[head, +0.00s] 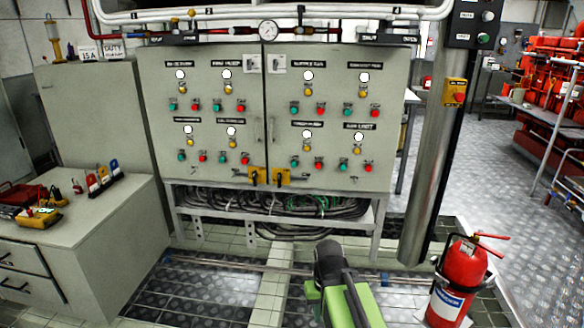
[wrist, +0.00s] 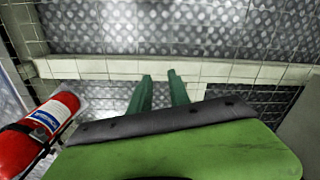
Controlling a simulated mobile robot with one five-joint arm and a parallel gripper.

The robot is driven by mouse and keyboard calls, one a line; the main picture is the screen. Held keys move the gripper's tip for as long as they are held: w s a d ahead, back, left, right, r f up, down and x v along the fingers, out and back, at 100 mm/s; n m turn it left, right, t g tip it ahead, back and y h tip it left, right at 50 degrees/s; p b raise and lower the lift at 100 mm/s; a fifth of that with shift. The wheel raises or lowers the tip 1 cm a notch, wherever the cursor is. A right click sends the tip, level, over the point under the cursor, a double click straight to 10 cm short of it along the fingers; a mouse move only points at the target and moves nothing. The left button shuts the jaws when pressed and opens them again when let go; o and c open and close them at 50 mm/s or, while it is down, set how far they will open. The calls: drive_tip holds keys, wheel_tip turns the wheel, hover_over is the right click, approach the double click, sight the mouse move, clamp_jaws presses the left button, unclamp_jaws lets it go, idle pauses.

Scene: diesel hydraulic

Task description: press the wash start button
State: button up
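A grey two-door control cabinet (head: 255,140) stands ahead in the head view. It carries several groups of green and red buttons, each with a white lamp and a yellow knob. The labels are too small to read, so I cannot tell which button is the wash start button. My gripper (wrist: 160,76) shows two green fingers apart in the wrist view, with nothing between them and floor behind. My green and black arm shows low in the head view, below and in front of the cabinet, away from its buttons.
A red fire extinguisher (head: 459,283) stands at the right; it also shows in the wrist view (wrist: 36,133). A metal column (head: 432,140) has a yellow box with a red button (head: 455,93). A grey drawer bench (head: 85,240) stands left. Cables (head: 290,205) hang below the cabinet.

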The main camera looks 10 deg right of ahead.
clamp_jaws()
idle(1.3)
